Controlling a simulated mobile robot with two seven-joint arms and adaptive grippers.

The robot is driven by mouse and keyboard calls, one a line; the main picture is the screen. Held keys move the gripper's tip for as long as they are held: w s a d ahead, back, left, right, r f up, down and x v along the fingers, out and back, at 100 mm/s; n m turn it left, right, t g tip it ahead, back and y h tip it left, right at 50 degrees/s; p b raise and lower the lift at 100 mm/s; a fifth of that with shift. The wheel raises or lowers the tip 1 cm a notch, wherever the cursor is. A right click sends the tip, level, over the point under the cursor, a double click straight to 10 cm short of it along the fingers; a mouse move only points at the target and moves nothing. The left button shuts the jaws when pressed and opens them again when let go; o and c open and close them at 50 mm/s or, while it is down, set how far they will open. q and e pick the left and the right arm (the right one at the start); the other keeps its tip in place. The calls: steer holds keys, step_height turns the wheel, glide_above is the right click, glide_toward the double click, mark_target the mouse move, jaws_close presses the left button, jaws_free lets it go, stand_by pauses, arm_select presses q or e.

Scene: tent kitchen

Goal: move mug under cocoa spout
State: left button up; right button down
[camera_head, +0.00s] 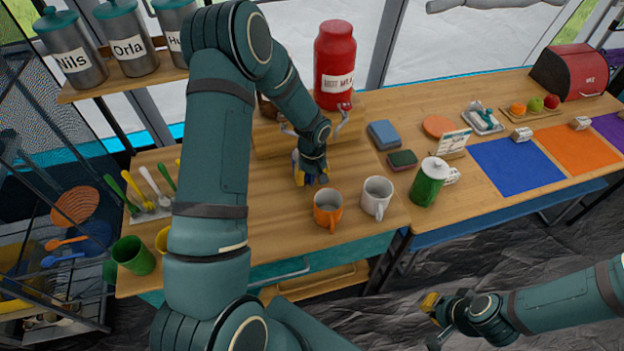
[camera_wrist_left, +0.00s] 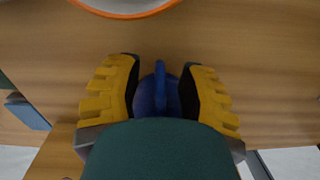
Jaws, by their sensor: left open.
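A blue mug (camera_wrist_left: 160,92) is between the yellow fingers of my left gripper (camera_wrist_left: 165,85) in the left wrist view, with its upright handle facing the camera. The fingers are spread on either side of it. In the head view my left gripper (camera_head: 310,178) is low over the wooden counter, and the blue mug is mostly hidden by it. A red dispenser (camera_head: 335,62) with a white label stands behind it. A brown thing (camera_head: 268,107) beside the dispenser is mostly hidden by my arm; I cannot make out a cocoa spout. My right gripper (camera_head: 438,322) is open and empty, away from the counter.
An orange mug (camera_head: 328,210) and a grey mug (camera_head: 376,197) stand close in front of my left gripper. Green cup (camera_head: 133,255) stands at the left edge.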

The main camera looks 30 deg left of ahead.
arm_select(q)
step_height(320, 180, up, 11)
stand_by(0.4)
stand_by(0.4)
